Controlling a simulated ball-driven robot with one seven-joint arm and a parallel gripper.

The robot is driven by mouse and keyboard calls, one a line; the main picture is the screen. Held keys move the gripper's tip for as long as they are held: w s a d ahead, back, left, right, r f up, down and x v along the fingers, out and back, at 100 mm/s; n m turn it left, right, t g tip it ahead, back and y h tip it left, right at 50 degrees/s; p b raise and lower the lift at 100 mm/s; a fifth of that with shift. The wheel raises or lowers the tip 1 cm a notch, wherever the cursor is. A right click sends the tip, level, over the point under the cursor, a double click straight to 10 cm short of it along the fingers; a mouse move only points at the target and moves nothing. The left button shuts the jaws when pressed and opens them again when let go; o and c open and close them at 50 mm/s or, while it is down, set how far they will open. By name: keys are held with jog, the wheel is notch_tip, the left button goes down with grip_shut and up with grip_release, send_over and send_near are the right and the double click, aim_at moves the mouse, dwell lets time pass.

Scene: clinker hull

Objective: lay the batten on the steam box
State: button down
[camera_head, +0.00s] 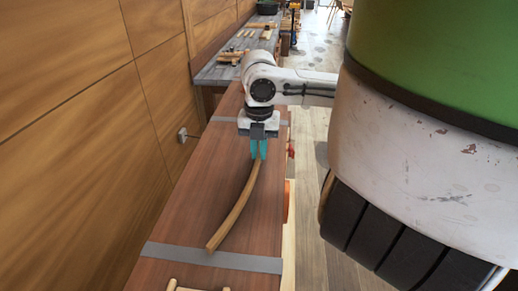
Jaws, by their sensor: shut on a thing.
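The batten (236,211) is a long, slightly curved strip of light wood. Its far end is between the teal fingers of my gripper (259,151), which is shut on it. Its near end reaches close to a grey band across the brown wooden box top, which looks like the steam box (196,209). The batten lies over this top; I cannot tell whether it touches it along its length. My gripper points down above the far half of the top.
A wood-panelled wall (80,120) runs along the left. A grey bench (225,65) with wooden pieces (233,55) stands beyond the box. Light wooden pieces (190,288) show at the bottom edge. Plank floor (310,215) lies to the right, partly hidden by my body.

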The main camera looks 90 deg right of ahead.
jog(key=shift+f, duration=0.2)
jog(key=c, duration=1.2)
grip_release()
notch_tip(320, 180, up, 12)
jog(key=shift+r, duration=0.25)
jog(key=shift+s, duration=0.1)
